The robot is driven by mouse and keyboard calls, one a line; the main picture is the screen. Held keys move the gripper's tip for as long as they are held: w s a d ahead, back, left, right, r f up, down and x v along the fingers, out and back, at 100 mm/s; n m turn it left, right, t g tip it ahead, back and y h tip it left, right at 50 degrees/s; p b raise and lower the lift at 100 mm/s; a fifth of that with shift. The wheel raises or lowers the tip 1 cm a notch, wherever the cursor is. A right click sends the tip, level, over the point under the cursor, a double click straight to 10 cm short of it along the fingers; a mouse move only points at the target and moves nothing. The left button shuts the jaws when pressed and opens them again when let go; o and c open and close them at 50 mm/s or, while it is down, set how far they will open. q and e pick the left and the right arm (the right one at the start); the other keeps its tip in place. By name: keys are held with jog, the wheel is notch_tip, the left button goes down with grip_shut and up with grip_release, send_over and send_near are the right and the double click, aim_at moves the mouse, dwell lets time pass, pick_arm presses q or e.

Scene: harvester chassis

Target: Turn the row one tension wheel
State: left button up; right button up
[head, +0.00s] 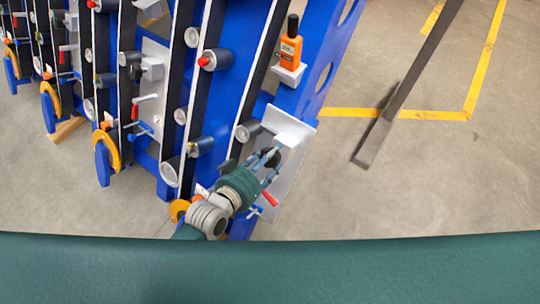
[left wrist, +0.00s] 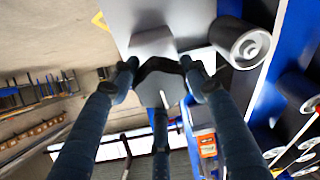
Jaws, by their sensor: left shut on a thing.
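The row one tension wheel (head: 272,158) is a dark knob beside a white block on the light plate of the nearest row, at the right end of the blue chassis. My left gripper (head: 269,163) reaches it from below and left, its fingers closed around the knob. In the left wrist view the wheel (left wrist: 159,86) shows as a dark rim with a grey face between the fingertips of my left gripper (left wrist: 160,80). The fingers cover part of the wheel. My right gripper is in neither view.
A red-handled lever (head: 269,198) is just below my left gripper. A grey roller (head: 248,131) is close by at the upper left. An orange device (head: 290,51) sits on a bracket above. A dark metal bar (head: 398,105) stands to the right, with open floor around it.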

pick_arm(q)
jog(key=shift+w+r+m, duration=0.1)
jog(key=shift+r+m, duration=0.05)
jog(key=shift+m, duration=0.15)
jog(key=m+p, duration=0.1)
jog(key=m, duration=0.1)
jog(key=shift+r+m+h+p, duration=0.15)
jog(key=shift+m+h+p, duration=0.15)
jog(key=shift+p, duration=0.05)
jog(key=shift+m+p, duration=0.5)
jog(key=shift+m, duration=0.8)
jog(key=shift+w+m+g, duration=0.1)
jog(key=shift+m+g, duration=0.2)
jog(key=o, duration=1.1)
jog(key=shift+o, duration=0.3)
